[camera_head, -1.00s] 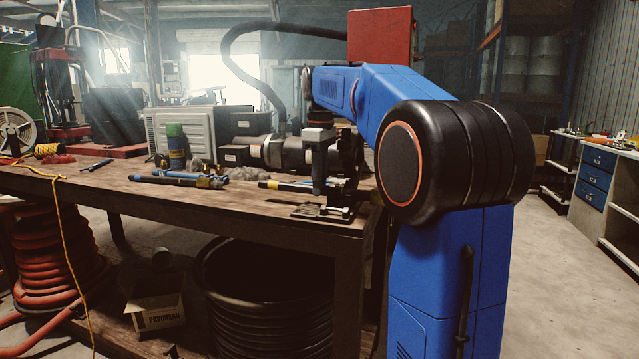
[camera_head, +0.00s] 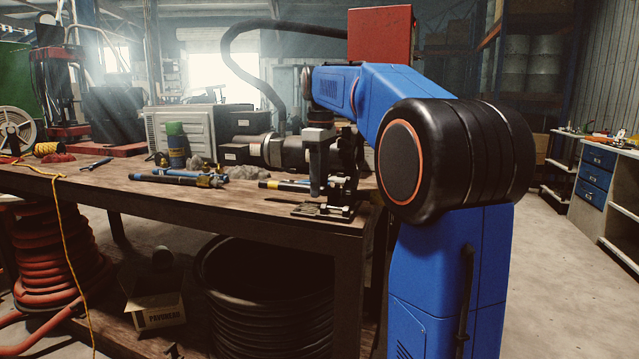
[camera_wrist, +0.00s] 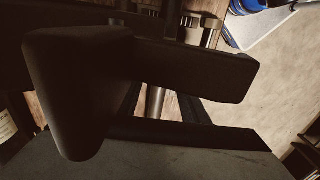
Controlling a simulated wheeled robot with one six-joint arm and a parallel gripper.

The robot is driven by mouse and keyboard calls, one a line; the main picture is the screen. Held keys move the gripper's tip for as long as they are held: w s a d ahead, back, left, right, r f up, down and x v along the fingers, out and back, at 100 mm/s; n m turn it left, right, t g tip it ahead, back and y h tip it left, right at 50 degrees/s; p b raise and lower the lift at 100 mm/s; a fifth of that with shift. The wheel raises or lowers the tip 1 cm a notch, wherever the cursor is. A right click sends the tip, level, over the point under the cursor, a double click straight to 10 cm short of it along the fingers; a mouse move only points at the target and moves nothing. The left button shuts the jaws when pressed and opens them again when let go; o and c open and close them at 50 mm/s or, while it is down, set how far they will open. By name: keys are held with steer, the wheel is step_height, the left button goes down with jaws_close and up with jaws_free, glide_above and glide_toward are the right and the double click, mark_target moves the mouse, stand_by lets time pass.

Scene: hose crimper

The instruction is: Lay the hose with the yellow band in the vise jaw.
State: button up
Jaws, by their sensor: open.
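The hose with the yellow band (camera_head: 294,187) is dark, with a pale end and a yellow mark at its left. It lies at the front right of the bench, its right end passing behind my gripper (camera_head: 318,192). My gripper points down over the dark vise (camera_head: 345,211) at the bench's right corner; the vise jaw is mostly hidden. In the wrist view my gripper (camera_wrist: 250,108) shows two dark fingers standing apart. A metallic rod-like piece shows between them; I cannot tell whether it is the hose or part of the vise.
Other dark and blue hoses (camera_head: 170,179) with brass fittings lie left of it on the bench (camera_head: 130,196). A green-capped can (camera_head: 176,150) and a motor-like machine (camera_head: 285,150) stand behind. The bench front between hoses and left edge is mostly clear.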

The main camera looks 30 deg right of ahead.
step_height(320, 180, up, 12)
stand_by(0.6)
steer(key=shift+s, duration=0.1)
steer(key=s+a+f+m+t, duration=0.1)
steer(key=s+a+f+m, duration=0.1)
steer(key=s+a+f, duration=0.4)
steer(key=s+a+f+m+t, duration=0.1)
steer(key=s+a+f+m, duration=0.1)
steer(key=s+a+f, duration=0.5)
steer(key=s+a+f+m+t, duration=0.1)
steer(key=s+f, duration=0.7)
steer(key=f, duration=0.4)
steer(key=s+a+f+m+t, duration=0.1)
steer(key=s+f+m, duration=0.1)
steer(key=s+f, duration=0.7)
step_height(320, 180, down, 3)
steer(key=shift+a+f+m+t, duration=0.1)
steer(key=shift+a+m+t, duration=0.2)
steer(key=shift+a, duration=0.1)
